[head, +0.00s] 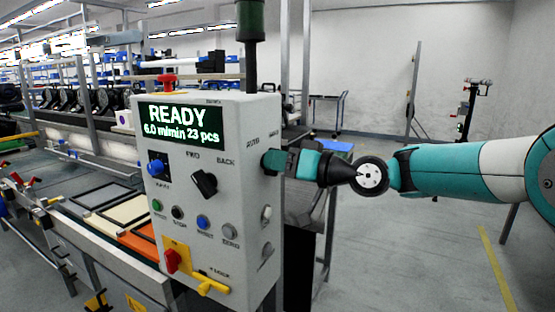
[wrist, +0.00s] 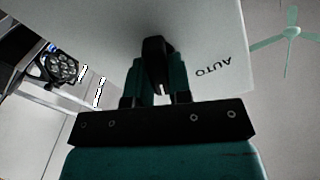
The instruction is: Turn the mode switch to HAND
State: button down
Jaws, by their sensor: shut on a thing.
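The mode switch is a black knob (wrist: 157,50) on the pale side face of the control box (head: 228,120). In the wrist view my gripper (wrist: 160,82) is shut on it, one teal finger on each side. A short white mark shows on the knob between the fingers. An AUTO label (wrist: 213,67), upside down in that view, is on the panel right of the knob. In the head view my gripper (head: 271,161) reaches the box's side face from the right and hides the knob. Small labels above it there are hard to read. No HAND label is clearly readable.
The box front has a READY display (head: 182,122), a black selector (head: 204,183), several buttons, a red knob (head: 172,261) and a yellow handle (head: 205,284). A conveyor (head: 60,200) is left; floor at right is open.

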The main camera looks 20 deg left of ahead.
jog(key=shift+m+p, duration=0.45)
jog(key=shift+m, duration=1.05)
jog(key=shift+f, duration=0.1)
jog(key=c, duration=1)
grip_release()
jog(key=shift+c, duration=0.2)
jog(key=s+d+b, duration=0.1)
jog(key=d+b, duration=0.4)
jog(key=d, duration=1.2)
jog(key=shift+s+d, duration=0.15)
jog(key=shift+d, duration=0.05)
